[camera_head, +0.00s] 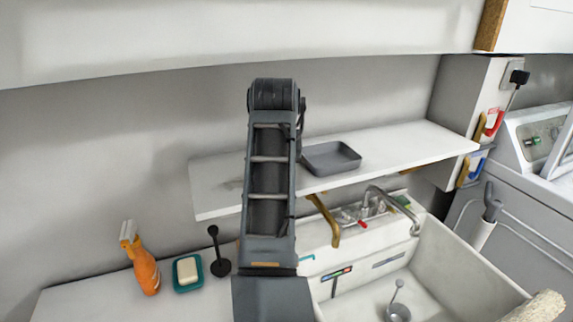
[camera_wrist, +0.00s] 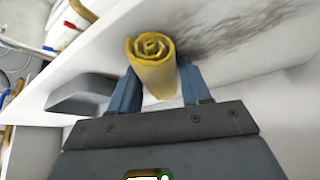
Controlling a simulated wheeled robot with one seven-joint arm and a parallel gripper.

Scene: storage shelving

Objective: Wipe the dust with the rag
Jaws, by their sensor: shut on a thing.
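In the wrist view a rolled yellow rag (camera_wrist: 154,68) is held between the two blue fingers of my gripper (camera_wrist: 155,90). Its spiral end faces away from the gripper. A dark smear of dust (camera_wrist: 225,28) lies on the white shelf, just beyond and to the right of the rag. I cannot tell whether the rag touches the shelf. In the head view the white shelf (camera_head: 400,148) shows a faint grey patch of dust (camera_head: 231,185) left of my arm. My arm hides the gripper and rag there.
A grey tray (camera_head: 331,158) sits on the shelf right of my arm. Below are an orange spray bottle (camera_head: 146,265), a soap dish (camera_head: 188,272), a black-handled tool (camera_head: 218,255) and a sink (camera_head: 430,270) with a faucet (camera_head: 385,200). A wall cabinet overhangs above.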

